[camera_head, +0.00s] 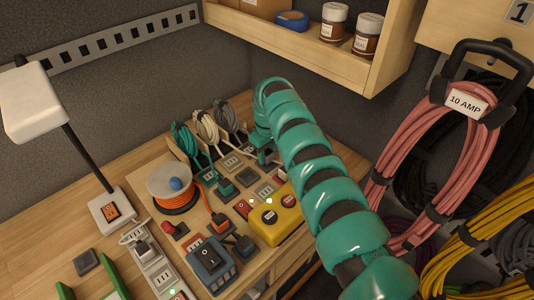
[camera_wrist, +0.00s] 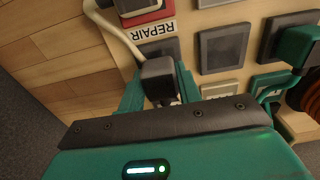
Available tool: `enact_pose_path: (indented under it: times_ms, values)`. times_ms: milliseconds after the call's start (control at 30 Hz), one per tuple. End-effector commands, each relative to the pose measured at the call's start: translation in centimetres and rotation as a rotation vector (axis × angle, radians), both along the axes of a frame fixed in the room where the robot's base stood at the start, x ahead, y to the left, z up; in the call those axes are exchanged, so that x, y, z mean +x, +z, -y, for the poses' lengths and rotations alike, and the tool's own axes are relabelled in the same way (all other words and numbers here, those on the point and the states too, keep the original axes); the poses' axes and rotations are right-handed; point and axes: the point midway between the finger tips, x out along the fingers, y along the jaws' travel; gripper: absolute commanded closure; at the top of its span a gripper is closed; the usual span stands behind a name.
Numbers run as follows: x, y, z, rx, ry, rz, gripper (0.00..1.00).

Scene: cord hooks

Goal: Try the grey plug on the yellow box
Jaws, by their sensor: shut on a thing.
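My gripper (camera_wrist: 160,95) is shut on a dark grey plug (camera_wrist: 158,72) with a pale cord that runs up and left in the wrist view. The plug is above the board, beside flat grey squares; its prongs are mostly hidden. In the head view my gripper (camera_head: 266,150) is at the far right of the board, partly hidden by my arm. The yellow box (camera_head: 284,228), with red round parts and dark labels on top, stands at the near right of the board, apart from my gripper. It does not show in the wrist view.
Teal, cream and grey cord bundles (camera_head: 206,127) hang behind the board. An orange cord reel (camera_head: 174,190), a blue box (camera_head: 211,264) and several sockets and plugs crowd it. A wooden shelf (camera_head: 310,55) overhangs behind; pink cord coils (camera_head: 420,170) hang at right.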

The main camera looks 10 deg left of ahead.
Motion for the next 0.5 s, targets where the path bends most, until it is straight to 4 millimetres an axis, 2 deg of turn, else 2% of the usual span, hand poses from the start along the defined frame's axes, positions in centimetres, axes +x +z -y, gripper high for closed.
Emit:
enact_pose_path:
  times_ms: [500]
  values:
    - [0.03, -0.98, 0.01, 0.001, 0.0, 0.001, 1.0]
